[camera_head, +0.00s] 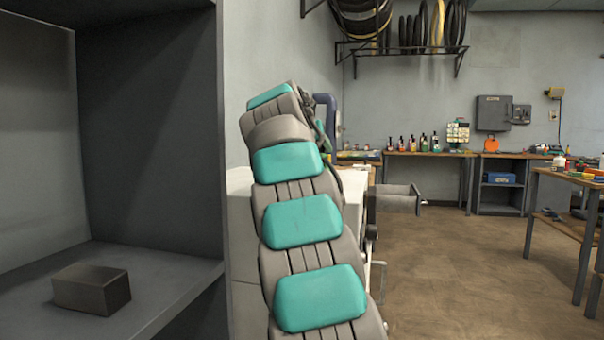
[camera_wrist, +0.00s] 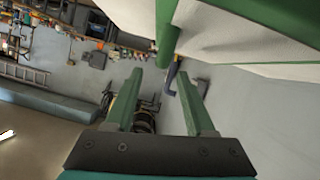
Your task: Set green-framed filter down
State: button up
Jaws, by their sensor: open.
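The green-framed filter (camera_wrist: 215,40) fills the upper right of the wrist view, with white panels and green edges. A green bar of its frame reaches down to near my fingertips. My gripper (camera_wrist: 160,72) is open, its two green fingers apart, with the end of that bar near the gap between their tips. I cannot tell whether a finger touches it. Only part of the filter shows. In the head view my arm hides what is behind it, and neither the filter nor my gripper can be made out there.
A dark grey shelf unit (camera_head: 150,285) stands close at the left, with a small dark block (camera_head: 92,290) on its board. A wooden workbench (camera_head: 430,154) lines the back wall, and another table (camera_head: 560,178) stands at the right. The brown floor (camera_head: 460,260) between is clear.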

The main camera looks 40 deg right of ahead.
jog(key=x, duration=0.4)
jog(key=shift+f, duration=0.15)
jog(key=shift+s, duration=0.1)
grip_shut()
dwell(1.1)
